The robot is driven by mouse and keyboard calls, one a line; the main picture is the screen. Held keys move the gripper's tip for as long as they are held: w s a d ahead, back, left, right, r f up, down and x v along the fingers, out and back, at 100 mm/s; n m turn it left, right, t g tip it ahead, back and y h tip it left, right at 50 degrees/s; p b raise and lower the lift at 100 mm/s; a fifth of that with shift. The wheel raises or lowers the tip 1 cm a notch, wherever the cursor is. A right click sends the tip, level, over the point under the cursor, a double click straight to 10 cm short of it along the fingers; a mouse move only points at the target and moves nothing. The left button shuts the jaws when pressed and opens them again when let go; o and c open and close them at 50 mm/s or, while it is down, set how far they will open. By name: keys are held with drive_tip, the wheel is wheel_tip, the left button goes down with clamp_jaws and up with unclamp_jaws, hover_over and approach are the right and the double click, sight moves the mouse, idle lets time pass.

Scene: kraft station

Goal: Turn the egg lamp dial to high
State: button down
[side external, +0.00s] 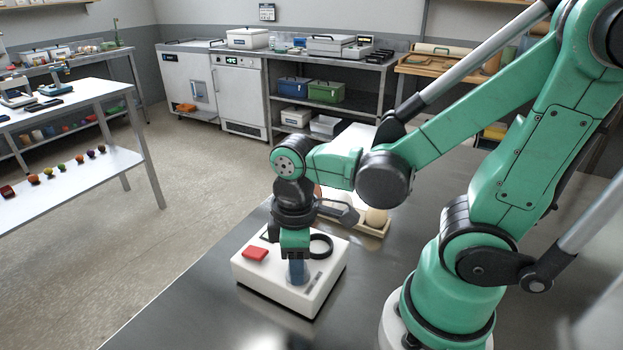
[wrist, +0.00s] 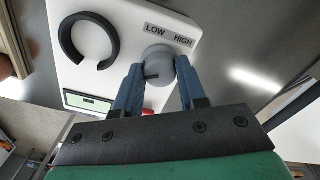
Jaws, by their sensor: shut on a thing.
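The egg lamp is a white box (side external: 262,280) on the metal table, with a black ring (side external: 321,245) and a red block (side external: 255,253) on top. In the wrist view its round grey dial (wrist: 158,66) sits beside the printed LOW and HIGH label (wrist: 168,36). A dark line marks the dial's near face; which word it points to I cannot tell. My gripper (wrist: 157,75) is shut on the dial, one blue finger on each side. In the side view my gripper (side external: 298,272) points down at the box and hides the dial.
A tray (side external: 372,230) with a pale egg (side external: 376,216) stands behind the lamp, close to my wrist. A small display (wrist: 90,102) is on the lamp's top. The table (side external: 220,305) is bare at the front left. Shelves and cabinets stand well back.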

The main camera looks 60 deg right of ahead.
idle(0.4)
drive_tip(key=shift+c, duration=2.4)
unclamp_jaws()
drive_tip(key=shift+r, duration=2.85)
drive_tip(key=w+d+r+m+t, duration=0.2)
drive_tip(key=w+m+t, duration=0.3)
drive_tip(key=m+t, duration=0.1)
drive_tip(key=shift+w+d+t, duration=0.15)
drive_tip(key=shift+w+t, duration=0.25)
drive_tip(key=shift+t, duration=0.2)
